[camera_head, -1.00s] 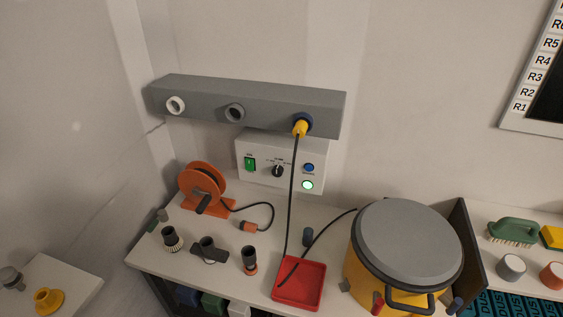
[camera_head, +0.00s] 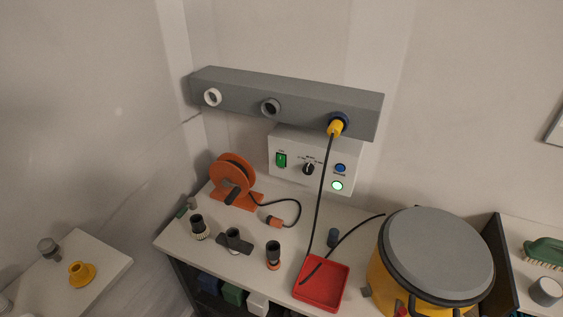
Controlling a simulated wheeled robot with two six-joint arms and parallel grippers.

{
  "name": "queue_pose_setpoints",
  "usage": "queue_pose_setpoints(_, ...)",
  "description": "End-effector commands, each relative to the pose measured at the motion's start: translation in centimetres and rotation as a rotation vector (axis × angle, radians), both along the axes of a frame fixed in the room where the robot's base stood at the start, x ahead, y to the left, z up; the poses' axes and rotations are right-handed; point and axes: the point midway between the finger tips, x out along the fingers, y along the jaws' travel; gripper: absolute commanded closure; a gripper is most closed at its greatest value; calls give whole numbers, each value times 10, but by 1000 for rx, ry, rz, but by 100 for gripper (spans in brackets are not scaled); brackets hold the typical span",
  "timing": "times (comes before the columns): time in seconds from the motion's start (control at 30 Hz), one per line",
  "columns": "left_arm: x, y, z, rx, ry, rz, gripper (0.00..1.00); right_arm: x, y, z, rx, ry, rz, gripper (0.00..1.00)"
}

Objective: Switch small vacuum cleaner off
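The yellow vacuum canister (camera_head: 380,285) with a round grey lid (camera_head: 438,250) stands at the right end of the bench. A white control box (camera_head: 358,173) sits on the bench against the wall. It carries a green rocker switch (camera_head: 281,160), a black rotary knob (camera_head: 309,169), a blue button (camera_head: 340,168) and a lit green-white lamp (camera_head: 337,185). A yellow plug (camera_head: 335,128) sits in the right port of the grey wall duct (camera_head: 240,90), and a black line hangs from it toward the red tray. Neither gripper is in view.
An orange cable reel (camera_head: 232,170) stands at the bench's left, its lead ending in an orange connector (camera_head: 274,221). Several black nozzles, including one with an orange ring (camera_head: 273,255), stand in front. A red tray (camera_head: 335,298) lies near the front edge. A green brush (camera_head: 544,250) is at far right.

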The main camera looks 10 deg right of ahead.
Motion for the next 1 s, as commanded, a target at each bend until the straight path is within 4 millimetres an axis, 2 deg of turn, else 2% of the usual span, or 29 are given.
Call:
queue_pose_setpoints(0.3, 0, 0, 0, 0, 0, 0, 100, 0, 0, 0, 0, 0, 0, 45)
queue_pose_setpoints(0.37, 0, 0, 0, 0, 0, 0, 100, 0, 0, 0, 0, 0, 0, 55)
queue_pose_setpoints(0.6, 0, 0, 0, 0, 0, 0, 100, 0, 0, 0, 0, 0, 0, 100)
queue_pose_setpoints(1.0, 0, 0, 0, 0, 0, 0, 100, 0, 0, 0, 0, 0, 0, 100)
